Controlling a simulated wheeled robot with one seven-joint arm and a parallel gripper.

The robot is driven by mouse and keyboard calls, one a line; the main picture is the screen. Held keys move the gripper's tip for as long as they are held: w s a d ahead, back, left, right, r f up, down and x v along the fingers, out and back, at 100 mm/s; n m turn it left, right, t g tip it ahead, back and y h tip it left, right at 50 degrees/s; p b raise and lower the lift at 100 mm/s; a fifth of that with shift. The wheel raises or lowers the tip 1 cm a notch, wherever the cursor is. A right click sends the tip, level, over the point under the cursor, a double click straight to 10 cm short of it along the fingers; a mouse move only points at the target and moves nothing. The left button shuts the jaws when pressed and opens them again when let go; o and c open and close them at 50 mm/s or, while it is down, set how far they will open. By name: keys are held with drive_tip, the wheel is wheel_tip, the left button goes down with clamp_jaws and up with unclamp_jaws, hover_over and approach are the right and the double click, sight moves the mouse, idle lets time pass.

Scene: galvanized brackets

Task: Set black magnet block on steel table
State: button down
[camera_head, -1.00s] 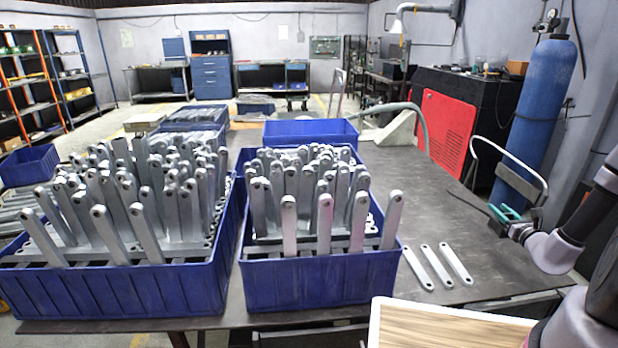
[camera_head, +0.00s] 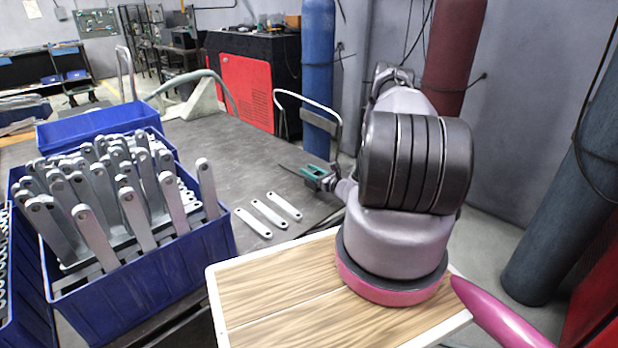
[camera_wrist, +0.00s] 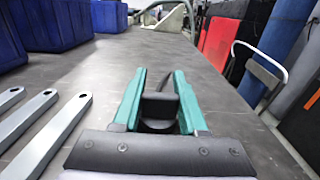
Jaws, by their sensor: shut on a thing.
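My gripper (camera_head: 318,178) has teal fingers and is over the right part of the dark steel table (camera_head: 215,150). In the wrist view my gripper (camera_wrist: 160,76) is shut on the black magnet block (camera_wrist: 158,106), which sits between the fingers. The steel table (camera_wrist: 130,56) stretches out beyond the fingers. I cannot tell whether the block touches the table. In the head view the block is too small to make out clearly.
Several flat galvanized strips (camera_head: 268,213) lie on the table left of my gripper. A blue crate (camera_head: 160,270) full of upright brackets stands further left, with an emptier blue crate (camera_head: 85,132) behind. A metal hoop handle (camera_head: 308,108) rises beyond the table's right edge. The table behind the strips is clear.

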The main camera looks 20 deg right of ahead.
drive_tip(key=shift+f, duration=1.3)
drive_tip(key=shift+f, duration=0.1)
drive_tip(key=shift+c, duration=2.2)
unclamp_jaws()
drive_tip(key=shift+f, duration=0.1)
